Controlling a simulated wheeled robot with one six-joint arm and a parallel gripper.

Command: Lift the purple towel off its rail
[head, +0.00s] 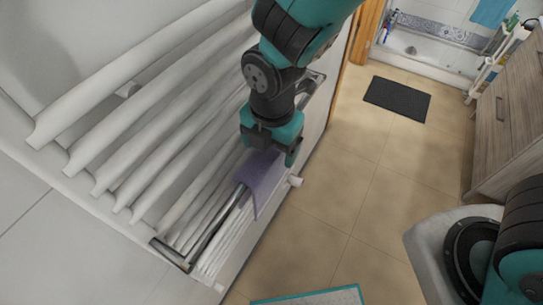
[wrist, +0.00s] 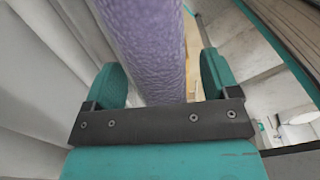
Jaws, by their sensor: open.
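The purple towel (head: 259,178) hangs over a metal rail (head: 213,229) in front of the white radiator. In the wrist view the towel (wrist: 148,45) runs up between the two teal fingers, with a gap on each side. My gripper (head: 273,160) is at the towel's upper end and hides part of it in the head view. My gripper also shows in the wrist view (wrist: 162,88). It is open, with a finger on either side of the towel.
The white radiator (head: 165,105) with several bars stands close on the left. A wooden cabinet (head: 510,115) is at the right. A dark mat (head: 397,98) lies on the tiled floor (head: 345,190), which is otherwise largely clear. A bathtub (head: 425,48) is at the back.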

